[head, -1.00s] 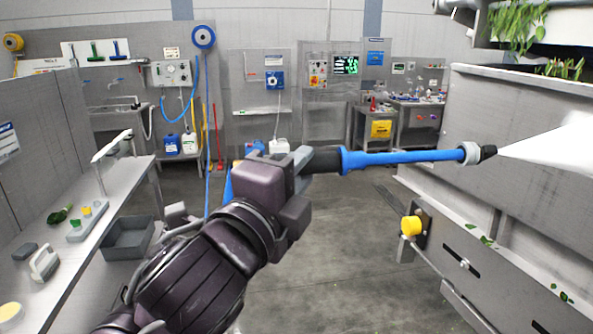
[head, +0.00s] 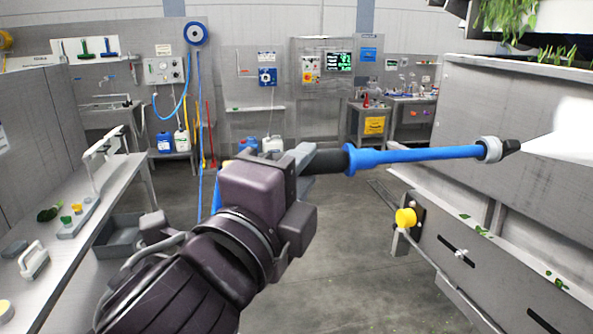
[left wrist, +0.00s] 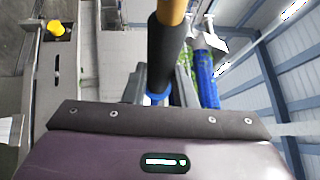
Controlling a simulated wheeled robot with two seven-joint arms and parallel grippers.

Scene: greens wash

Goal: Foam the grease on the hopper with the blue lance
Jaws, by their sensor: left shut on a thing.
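My left gripper (head: 308,160) is shut on the black grip of the blue lance (head: 420,154). The lance points right, close to level, and a white spray leaves its dark nozzle toward the grey metal hopper (head: 487,115) on the right. The lance's black grip also shows in the left wrist view (left wrist: 165,50), between the jaws. White covers part of the hopper's right side at the picture edge; no grease can be made out. My right gripper is in neither view.
A steel bench (head: 60,262) with small tools runs along the left, with a grey bin (head: 118,238) beside it. A yellow knob (head: 405,218) sticks out from the machine's lower frame. Open floor lies in the middle; wash stations stand at the back.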

